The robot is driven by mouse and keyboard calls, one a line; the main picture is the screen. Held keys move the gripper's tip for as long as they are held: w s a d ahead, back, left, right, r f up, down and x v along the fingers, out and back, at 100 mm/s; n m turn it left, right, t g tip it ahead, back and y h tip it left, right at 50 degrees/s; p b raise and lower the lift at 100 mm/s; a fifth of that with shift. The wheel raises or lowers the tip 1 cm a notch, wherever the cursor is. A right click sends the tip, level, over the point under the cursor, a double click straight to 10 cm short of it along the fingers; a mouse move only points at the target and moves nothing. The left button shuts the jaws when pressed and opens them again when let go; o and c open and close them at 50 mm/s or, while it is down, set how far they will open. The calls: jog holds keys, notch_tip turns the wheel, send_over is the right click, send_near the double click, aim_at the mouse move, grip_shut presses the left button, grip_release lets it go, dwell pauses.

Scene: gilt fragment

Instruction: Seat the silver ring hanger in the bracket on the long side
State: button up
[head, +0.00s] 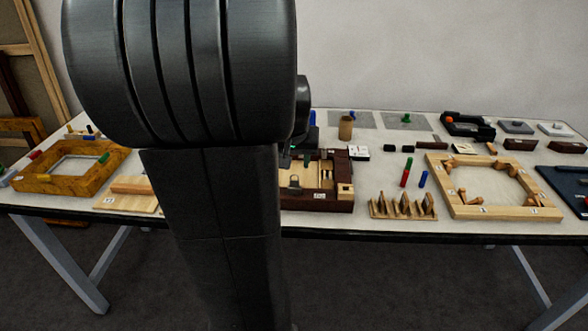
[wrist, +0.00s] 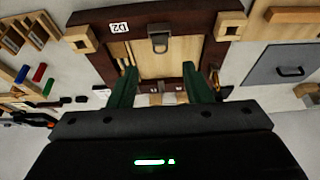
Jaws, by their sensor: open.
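A dark brown frame (wrist: 185,20) with pale wooden corner blocks and a light wooden inside lies under my gripper in the wrist view; its label looks like D2. A silver-grey piece with a ring shape, likely the ring hanger (wrist: 158,42), sits at the frame's dark upper side as seen there. My gripper (wrist: 163,82) has its two green fingers apart, with nothing between their tips. The frame (head: 318,203) also shows in the head view, with the grey ring piece (head: 295,188) at its near side. My arm hides part of it. I cannot make out the bracket.
In the head view, a light wooden frame (head: 480,209) and a slotted wooden rack (head: 402,208) stand to the right. An ochre frame (head: 50,183) lies at the left. Some white tabletop is bare near the rack.

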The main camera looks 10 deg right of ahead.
aim_at(295, 181)
jog(key=shift+v, duration=1.5)
jog(key=shift+f, duration=0.1)
jog(key=x, duration=1.3)
jog(key=shift+s+b, duration=0.15)
jog(key=shift+b, duration=0.25)
jog(key=shift+r+p, duration=0.35)
jog(key=shift+r, duration=1.25)
